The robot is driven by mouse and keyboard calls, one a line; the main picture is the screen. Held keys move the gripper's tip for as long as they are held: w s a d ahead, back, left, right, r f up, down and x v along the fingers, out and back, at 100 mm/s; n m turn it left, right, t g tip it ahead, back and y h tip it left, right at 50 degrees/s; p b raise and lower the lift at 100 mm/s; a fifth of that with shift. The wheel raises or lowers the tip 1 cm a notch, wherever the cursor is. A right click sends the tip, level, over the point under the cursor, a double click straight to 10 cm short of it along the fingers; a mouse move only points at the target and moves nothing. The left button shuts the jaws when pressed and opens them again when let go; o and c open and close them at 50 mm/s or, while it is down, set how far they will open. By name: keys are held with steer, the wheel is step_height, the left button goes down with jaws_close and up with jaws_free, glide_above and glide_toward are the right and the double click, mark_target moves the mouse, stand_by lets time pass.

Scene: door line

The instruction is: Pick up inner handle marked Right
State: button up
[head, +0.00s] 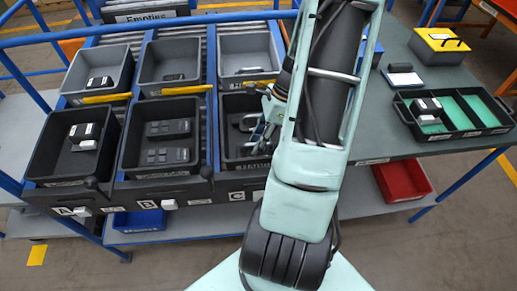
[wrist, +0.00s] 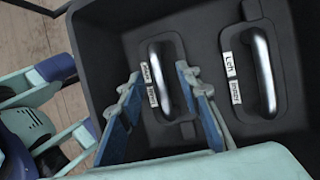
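In the wrist view, two silver handles on dark plates lie in a black bin (wrist: 115,35). The right one (wrist: 264,72) has a white tag reading "Left" and "Inner". The other handle (wrist: 160,80) has a tag whose upper word is hard to read from here; its lower word looks like "Inner". My gripper (wrist: 160,76) is open. Its two blue-grey fingers appear on either side of this second handle, with nothing held. Whether the tips are level with the handle or above it is unclear. In the head view my gripper (head: 268,118) is over bin C, partly hidden by my arm.
Bins with other parts stand left of bin C, such as the front left bin (head: 48,152) and the middle one (head: 127,150). A black tray with green compartments (head: 465,128) lies on the right bench. Bin walls surround my gripper closely.

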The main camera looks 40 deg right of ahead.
jaws_close()
stand_by(0.3)
